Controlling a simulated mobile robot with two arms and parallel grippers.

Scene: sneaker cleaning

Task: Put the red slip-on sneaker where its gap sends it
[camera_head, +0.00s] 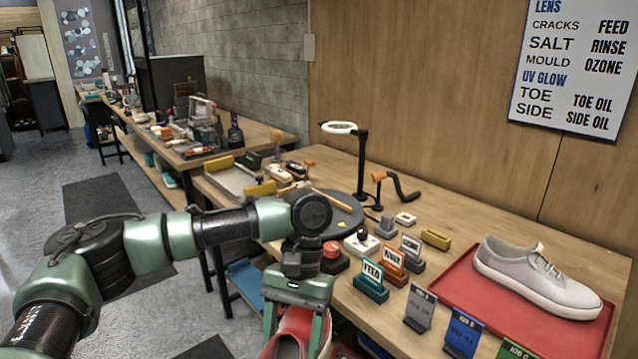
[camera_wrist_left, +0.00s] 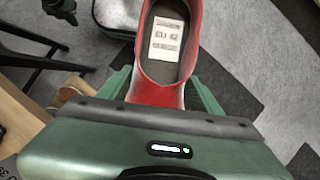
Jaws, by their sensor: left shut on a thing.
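The red slip-on sneaker (camera_head: 287,335) hangs in my left gripper (camera_head: 298,312) in front of the workbench's front edge, low in the head view. In the left wrist view the red sneaker (camera_wrist_left: 158,88) shows its dark opening and a white insole label (camera_wrist_left: 167,38) reading "EU 42". The left gripper is shut on the sneaker's heel end. The toe is out of view, and no gap can be made out. My right gripper is not in view. A wall sign (camera_head: 570,70) pairs lens marks, such as cracks, salt and mould, with treatments.
A pale sneaker (camera_head: 535,272) sits on a red tray (camera_head: 455,285) at right. FEED (camera_head: 371,279), POWER (camera_head: 394,262) and OZONE (camera_head: 411,247) signs stand left of it. Job cards (camera_head: 462,331) line the front edge.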

